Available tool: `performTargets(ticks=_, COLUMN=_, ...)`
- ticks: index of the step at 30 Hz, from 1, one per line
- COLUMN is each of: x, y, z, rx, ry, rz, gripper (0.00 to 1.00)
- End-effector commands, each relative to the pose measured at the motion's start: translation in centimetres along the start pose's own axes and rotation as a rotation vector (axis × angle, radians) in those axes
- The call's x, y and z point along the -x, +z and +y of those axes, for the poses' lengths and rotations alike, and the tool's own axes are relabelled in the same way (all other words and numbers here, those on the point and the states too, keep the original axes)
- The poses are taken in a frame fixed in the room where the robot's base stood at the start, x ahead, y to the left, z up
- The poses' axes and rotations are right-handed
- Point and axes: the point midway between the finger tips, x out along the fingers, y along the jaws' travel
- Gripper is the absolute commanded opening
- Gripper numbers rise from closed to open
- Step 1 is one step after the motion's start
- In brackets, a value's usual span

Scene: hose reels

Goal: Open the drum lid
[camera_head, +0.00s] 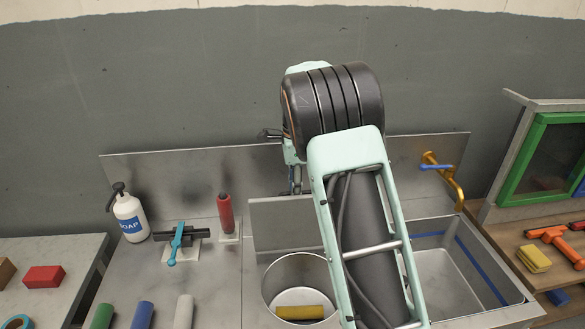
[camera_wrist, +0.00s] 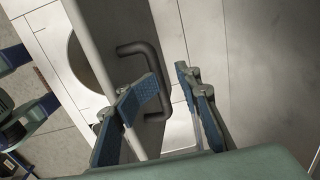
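A round grey drum (camera_head: 268,290) stands in the counter with its top open and a yellow block (camera_head: 300,312) inside. A flat grey panel (camera_head: 272,222), which looks like the lid, stands up behind it. In the wrist view a dark U-shaped handle (camera_wrist: 165,88) sits on a grey panel (camera_wrist: 125,22). My gripper (camera_wrist: 172,90) is open, its blue-padded fingers apart. The handle shows between and beyond the fingers, and the left finger covers part of it. I cannot tell whether they touch. In the head view my arm hides the gripper.
A soap bottle (camera_head: 130,218), a blue-handled valve (camera_head: 177,243) and a red-handled tool (camera_head: 226,214) stand on the counter to the left. A sink basin (camera_head: 450,280) with a yellow tap (camera_head: 455,183) lies right of my arm. A green-framed cabinet (camera_head: 509,190) stands far right.

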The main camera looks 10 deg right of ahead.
Motion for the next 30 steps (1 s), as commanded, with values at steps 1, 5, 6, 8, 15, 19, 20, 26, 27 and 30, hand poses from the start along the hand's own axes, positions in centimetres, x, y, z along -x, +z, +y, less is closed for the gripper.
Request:
performTargets(ticks=1, x=-0.2, y=-0.1, z=-0.3, rx=0.0, ry=0.005, rz=0.002, gripper=0.27)
performTargets(ticks=5, x=0.2, y=0.0, z=-1.1, rx=0.001, ry=0.005, rz=0.001, gripper=0.27)
performTargets(ticks=6, x=0.3, y=0.0, z=-1.4, rx=0.001, ry=0.004, rz=0.001, gripper=0.27)
performTargets(ticks=8, x=0.4, y=0.0, z=-1.8, rx=0.001, ry=0.003, rz=0.001, gripper=0.27)
performTargets(ticks=15, x=1.3, y=0.0, z=-3.4, rx=0.0, ry=0.001, rz=0.001, gripper=0.27)
performTargets(ticks=19, x=1.8, y=-0.1, z=-4.3, rx=0.0, ry=0.0, rz=0.001, gripper=0.27)
performTargets(ticks=20, x=1.8, y=0.0, z=-4.5, rx=0.0, ry=0.0, rz=0.0, gripper=0.27)
performTargets(ticks=26, x=2.5, y=0.0, z=-5.8, rx=0.0, ry=-0.001, rz=0.0, gripper=0.27)
performTargets(ticks=27, x=2.6, y=0.0, z=-6.0, rx=0.001, ry=-0.001, rz=0.0, gripper=0.27)
performTargets(ticks=30, x=2.9, y=0.0, z=-6.8, rx=0.0, ry=-0.002, rz=0.0, gripper=0.27)
